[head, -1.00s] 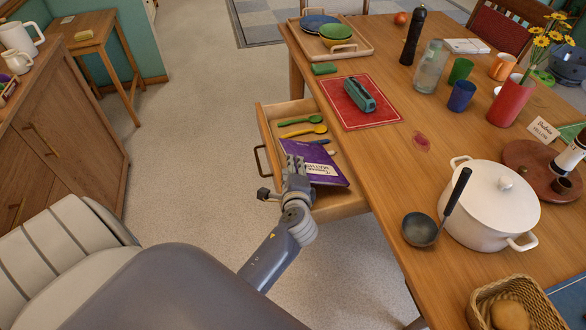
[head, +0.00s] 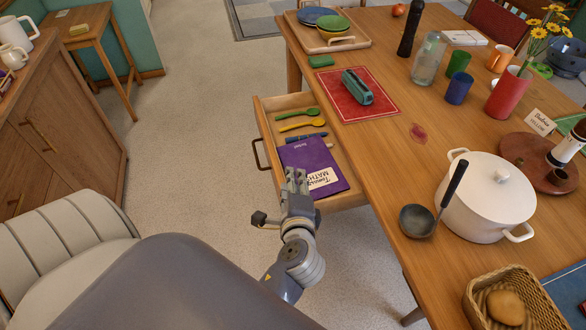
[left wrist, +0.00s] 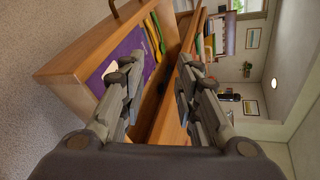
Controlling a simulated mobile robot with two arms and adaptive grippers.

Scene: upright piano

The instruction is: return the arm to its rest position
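My left gripper (head: 297,180) is in front of the open drawer (head: 262,120), at the lower edge of the purple book in the head view. In the left wrist view its two fingers (left wrist: 155,75) are spread apart with nothing between them. The purple book (head: 308,158), with a white label, lies flat in the drawer beside green and yellow spoons. It shows partly behind a finger in the left wrist view (left wrist: 128,45). My right gripper is not in view.
The wooden table (head: 375,155) is to the right of my arm, with a red mat (head: 380,110), a white pot (head: 485,200), a ladle (head: 418,220) and a bread basket (head: 480,300). A cream chair (head: 60,240) stands at left. Floor is clear left of the drawer.

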